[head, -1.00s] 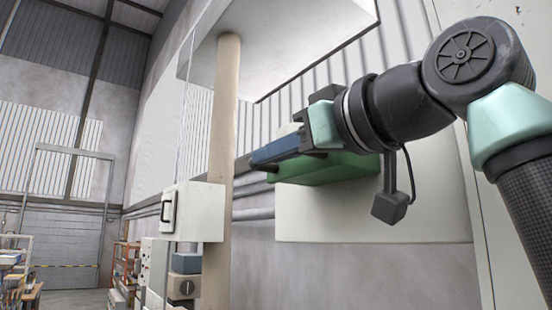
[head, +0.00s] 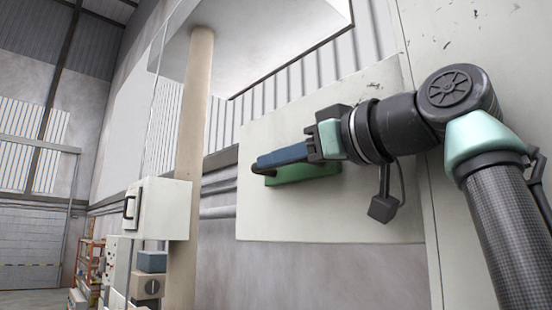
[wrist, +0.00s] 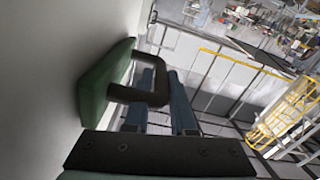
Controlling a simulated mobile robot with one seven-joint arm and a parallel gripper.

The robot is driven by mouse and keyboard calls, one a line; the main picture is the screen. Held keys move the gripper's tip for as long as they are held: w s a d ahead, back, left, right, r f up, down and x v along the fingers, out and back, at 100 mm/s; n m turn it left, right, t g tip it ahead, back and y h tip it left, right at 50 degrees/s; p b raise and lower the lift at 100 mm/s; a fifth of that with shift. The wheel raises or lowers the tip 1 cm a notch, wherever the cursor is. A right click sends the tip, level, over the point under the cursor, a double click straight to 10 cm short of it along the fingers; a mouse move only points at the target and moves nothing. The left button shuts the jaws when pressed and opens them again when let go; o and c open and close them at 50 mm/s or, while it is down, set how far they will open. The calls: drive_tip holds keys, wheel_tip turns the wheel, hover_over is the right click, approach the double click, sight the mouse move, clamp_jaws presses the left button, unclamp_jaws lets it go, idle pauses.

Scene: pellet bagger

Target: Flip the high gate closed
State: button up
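The high gate is a green plate (wrist: 105,80) on the left of the wrist view, lying close along the pale panel. It also shows as a green strip behind my gripper in the head view (head: 305,172). A dark U-shaped handle (wrist: 158,86) stands out from the plate. My gripper (wrist: 162,105) has its blue fingers on either side of the handle bar, and the bar fills the gap between them. In the head view, my gripper (head: 262,163) reaches left across the panel, and its fingers hide part of the gate.
The gate is on a pale upright panel (head: 330,215). A beige post (head: 190,120) and a pale box (head: 158,208) with a dark handle stand to its left. A large pale hopper-like body (head: 265,40) hangs above. Yellow railings (wrist: 285,115) show in the wrist view.

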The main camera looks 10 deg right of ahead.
drive_tip(key=shift+o, duration=1.8)
drive_tip(key=shift+w+d+f, duration=0.1)
drive_tip(key=shift+w+d, duration=0.1)
drive_tip(key=shift+s+a, duration=0.15)
drive_tip(key=shift+a, duration=0.05)
